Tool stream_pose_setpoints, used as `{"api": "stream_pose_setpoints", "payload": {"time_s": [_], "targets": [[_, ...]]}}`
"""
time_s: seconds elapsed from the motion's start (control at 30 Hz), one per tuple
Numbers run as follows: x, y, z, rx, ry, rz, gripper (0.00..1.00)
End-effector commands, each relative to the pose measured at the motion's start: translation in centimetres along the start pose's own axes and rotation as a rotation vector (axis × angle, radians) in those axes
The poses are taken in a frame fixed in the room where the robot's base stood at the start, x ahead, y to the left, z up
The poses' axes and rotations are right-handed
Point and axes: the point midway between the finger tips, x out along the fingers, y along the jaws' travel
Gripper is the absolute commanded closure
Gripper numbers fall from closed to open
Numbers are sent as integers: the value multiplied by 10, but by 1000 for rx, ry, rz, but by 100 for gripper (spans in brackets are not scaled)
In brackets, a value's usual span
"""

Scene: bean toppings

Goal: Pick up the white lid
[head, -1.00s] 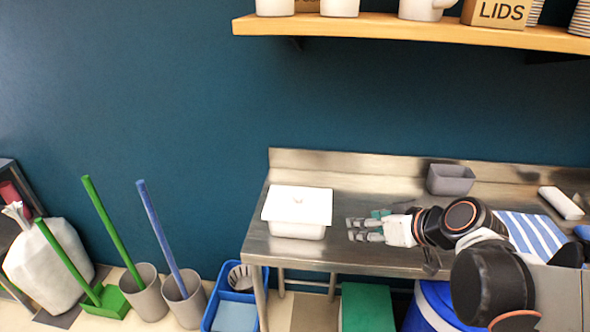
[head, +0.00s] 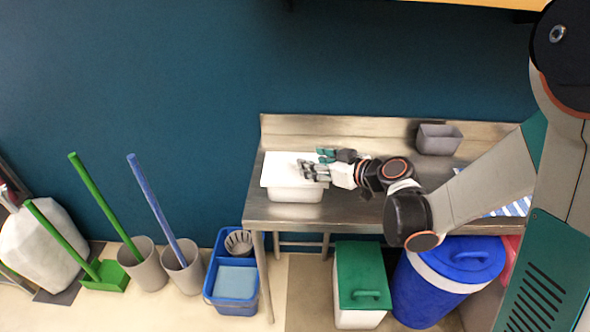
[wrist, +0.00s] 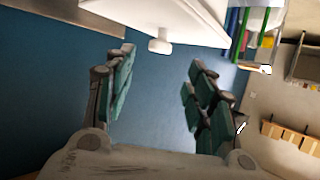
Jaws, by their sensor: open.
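The white lid (head: 280,170) lies on a white rectangular container (head: 295,195) at the left end of the metal table. In the wrist view the lid (wrist: 190,18) fills the upper middle, with its small white knob (wrist: 160,46) hanging into view between and beyond the fingertips. My gripper (head: 317,163) is at the lid's right side, at about its height, with its fingers pointing left. In the wrist view my gripper (wrist: 160,68) is open, its two green-padded fingers wide apart and nothing between them. Part of the lid's right edge is hidden behind the fingers in the head view.
A grey bin (head: 438,140) stands at the back of the metal table (head: 285,219). A blue wall rises behind. Below are a green-lidded box (head: 362,275), a blue-lidded bucket (head: 462,258) and a blue caddy (head: 237,290). The table's front middle is bare.

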Motion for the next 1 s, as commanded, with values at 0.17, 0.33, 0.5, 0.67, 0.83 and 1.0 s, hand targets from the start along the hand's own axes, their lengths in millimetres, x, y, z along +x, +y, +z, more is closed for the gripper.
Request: {"api": "stream_pose_setpoints", "payload": {"time_s": [0.17, 0.33, 0.5, 0.67, 0.83, 1.0], "targets": [[21, 0, 1, 0, 0, -1, 50], [27, 0, 2, 0, -1, 0, 50], [47, 0, 7, -1, -1, -2, 50], [70, 1, 9, 0, -1, -2, 50], [76, 1, 7, 1, -1, 0, 50], [75, 1, 7, 1, -1, 0, 61]]}}
